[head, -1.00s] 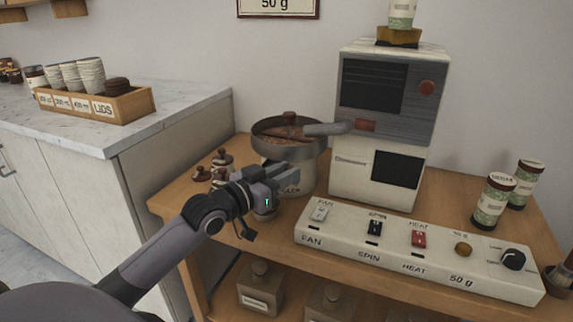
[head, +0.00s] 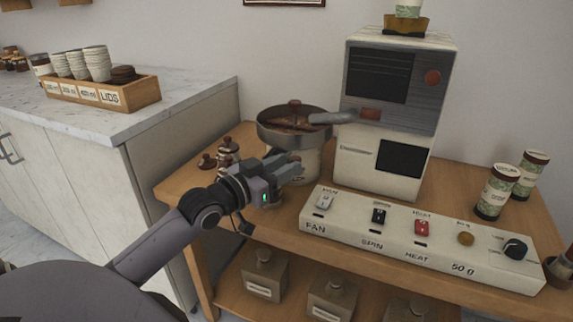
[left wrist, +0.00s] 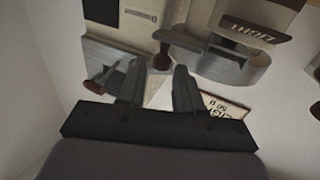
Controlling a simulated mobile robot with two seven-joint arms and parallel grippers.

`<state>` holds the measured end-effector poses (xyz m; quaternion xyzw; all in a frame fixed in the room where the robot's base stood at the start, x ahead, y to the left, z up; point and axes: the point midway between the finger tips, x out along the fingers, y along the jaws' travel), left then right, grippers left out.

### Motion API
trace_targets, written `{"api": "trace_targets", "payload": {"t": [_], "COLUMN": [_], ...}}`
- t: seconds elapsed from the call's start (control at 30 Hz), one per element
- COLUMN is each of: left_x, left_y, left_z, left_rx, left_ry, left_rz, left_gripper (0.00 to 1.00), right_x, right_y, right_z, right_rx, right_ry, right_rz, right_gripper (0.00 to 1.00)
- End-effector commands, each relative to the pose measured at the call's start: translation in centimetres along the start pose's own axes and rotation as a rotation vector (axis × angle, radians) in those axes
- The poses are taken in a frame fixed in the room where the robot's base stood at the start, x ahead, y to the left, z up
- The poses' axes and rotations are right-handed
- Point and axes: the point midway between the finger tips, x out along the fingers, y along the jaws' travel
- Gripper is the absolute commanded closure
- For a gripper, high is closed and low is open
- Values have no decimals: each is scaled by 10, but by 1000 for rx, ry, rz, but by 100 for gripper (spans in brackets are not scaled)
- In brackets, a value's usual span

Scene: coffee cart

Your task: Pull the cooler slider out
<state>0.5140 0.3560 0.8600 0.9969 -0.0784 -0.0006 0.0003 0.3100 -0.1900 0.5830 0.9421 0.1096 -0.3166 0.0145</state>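The cooler (head: 308,165) is a cream round body with a grey pan on top, standing left of the roaster on the wooden cart. My left gripper (head: 292,172) is in front of it and covers part of its front. In the left wrist view the gripper (left wrist: 160,88) has its two fingers apart with nothing clasped. A brown knob (left wrist: 162,62) shows beyond and between the fingertips; I cannot tell whether it is the slider's. A cream body with a dark label, probably the cooler (left wrist: 268,12), is at upper right. My right gripper is not in view.
The white roaster (head: 412,150) stands right of the cooler, its grey chute reaching over the pan. A switch panel (head: 345,232) runs along the cart's front. Small brown-topped items (head: 228,150) stand left of the cooler. Two canisters (head: 495,195) stand at the right.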

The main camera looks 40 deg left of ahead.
Motion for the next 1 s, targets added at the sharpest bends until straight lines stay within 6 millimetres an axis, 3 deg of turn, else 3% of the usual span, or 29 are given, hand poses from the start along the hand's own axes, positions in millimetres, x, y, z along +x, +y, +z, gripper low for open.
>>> {"api": "trace_targets", "payload": {"t": [0.3,0.5,1.0], "left_x": [-38,-54,-60], "left_y": [1,1,1], "left_z": [1,1,0], "left_rx": [0,-2,-1], "left_ry": [-5,-3,-1], "left_rz": [2,2,2], "left_gripper": [65,65,65], "right_x": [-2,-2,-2], "right_y": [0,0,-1], "right_z": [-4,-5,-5], "right_rx": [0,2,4], "right_ry": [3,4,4], "right_rz": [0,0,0], "right_gripper": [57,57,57]}}
